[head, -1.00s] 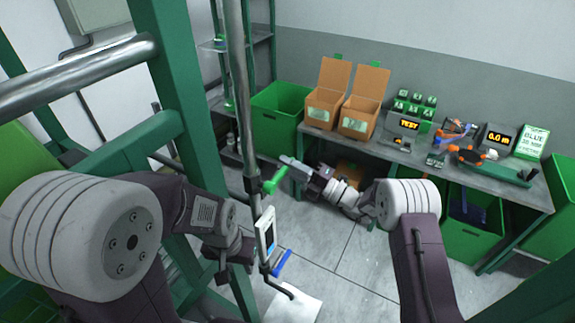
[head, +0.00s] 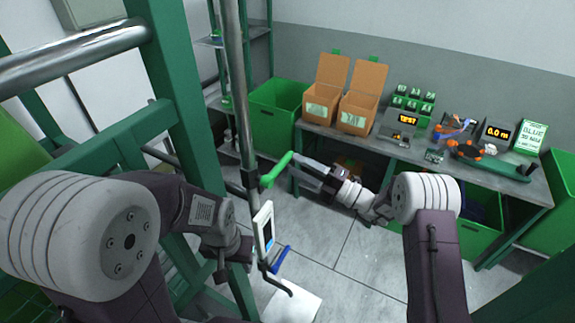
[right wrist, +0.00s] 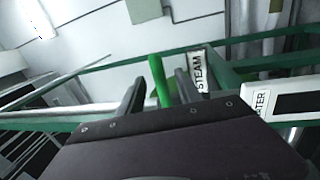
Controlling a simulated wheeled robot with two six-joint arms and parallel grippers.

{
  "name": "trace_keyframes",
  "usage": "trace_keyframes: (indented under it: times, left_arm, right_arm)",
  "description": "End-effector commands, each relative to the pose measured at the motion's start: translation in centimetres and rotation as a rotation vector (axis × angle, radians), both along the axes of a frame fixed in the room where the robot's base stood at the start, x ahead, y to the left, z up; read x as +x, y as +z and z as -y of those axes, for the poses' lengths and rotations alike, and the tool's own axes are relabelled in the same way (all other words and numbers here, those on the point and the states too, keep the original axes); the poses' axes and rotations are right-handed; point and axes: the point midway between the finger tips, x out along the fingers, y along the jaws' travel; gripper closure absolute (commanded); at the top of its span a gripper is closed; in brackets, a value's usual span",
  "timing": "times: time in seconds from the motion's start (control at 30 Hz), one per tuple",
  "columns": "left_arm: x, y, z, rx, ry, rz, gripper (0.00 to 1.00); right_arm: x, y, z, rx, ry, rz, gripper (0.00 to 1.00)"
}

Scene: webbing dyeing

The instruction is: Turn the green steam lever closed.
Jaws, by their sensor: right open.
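The green steam lever (head: 276,170) sits on the upright metal pipe in the head view and slants up to the right. In the right wrist view the green lever (right wrist: 160,82) stands upright between my two dark fingers, next to a STEAM label (right wrist: 199,72). My right gripper (head: 298,160) is at the lever's free end, coming from the right. Its fingers (right wrist: 159,92) are apart, with visible gaps beside the lever. My left gripper (head: 220,270) hangs low beside the green frame post; its fingers are too dark and hidden to read.
The metal pipe (head: 237,100) and green frame post (head: 180,90) stand close to my left arm. A grey display box (head: 263,228) and a blue handle (head: 281,258) are below the lever. A workbench (head: 400,152) with cardboard boxes stands behind my right arm. Floor between is clear.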

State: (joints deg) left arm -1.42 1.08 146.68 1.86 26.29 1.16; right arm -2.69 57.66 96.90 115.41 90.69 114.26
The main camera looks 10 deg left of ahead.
Motion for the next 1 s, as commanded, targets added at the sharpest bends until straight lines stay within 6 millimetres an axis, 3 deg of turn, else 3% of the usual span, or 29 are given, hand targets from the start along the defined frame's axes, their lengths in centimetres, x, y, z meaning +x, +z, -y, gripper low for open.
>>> trace_keyframes:
  times: [0.1, 0.23, 0.77, 0.87, 0.93, 1.0]
  left_arm:
    - [0.0, -1.4, 0.0, 0.000, 0.000, 0.000, 0.64]
    - [0.0, -1.8, 0.0, 0.000, 0.000, 0.000, 0.64]
    - [0.0, -2.2, 0.0, 0.000, 0.000, 0.000, 0.64]
    - [0.0, -3.1, 0.0, 0.000, 0.000, 0.000, 0.64]
    - [0.0, -4.0, 0.0, 0.000, 0.000, 0.000, 0.64]
    - [0.0, -5.0, 0.0, 0.000, 0.000, 0.000, 0.64]
  right_arm:
    - [-0.7, -0.9, 2.3, 0.000, -0.003, -0.001, 0.59]
    - [-1.3, -1.0, 3.7, -0.001, -0.002, -0.001, 0.59]
    - [-1.5, -1.0, 3.9, -0.001, 0.006, 0.008, 0.59]
    - [-1.8, 2.2, 3.3, -0.004, 0.016, 0.094, 0.59]
    - [-4.2, 4.7, 2.3, -0.035, 0.073, 0.157, 0.59]
    - [-9.1, 4.3, 0.7, -0.179, 0.198, 0.218, 0.59]
